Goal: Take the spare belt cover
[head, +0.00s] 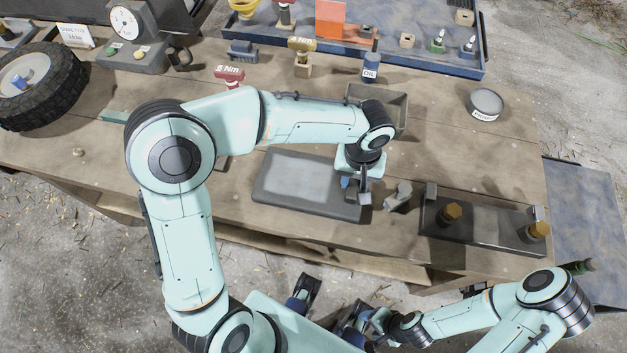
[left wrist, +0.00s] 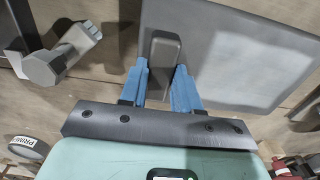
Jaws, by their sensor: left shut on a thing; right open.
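The spare belt cover is taken to be the flat grey panel (head: 305,180) lying on the wooden bench in the head view. It fills the upper right of the left wrist view (left wrist: 235,55). A small grey raised grip block (left wrist: 162,60) stands near its edge. My left gripper (head: 355,184) is over the panel's right end. Its blue fingers (left wrist: 165,82) are shut on the grip block, one on each side. The panel looks flat on the bench; any gap under it cannot be seen. My right gripper (head: 358,322) is low in front of the bench, empty and away from the cover.
Right of the cover are a grey angular fitting (head: 398,195) and a dark block with brass bolts (head: 485,232). Behind it stand an open bin (head: 393,100), an oil bottle (head: 371,68) and a primer tin (head: 487,103). A tyred wheel (head: 60,85) lies at left.

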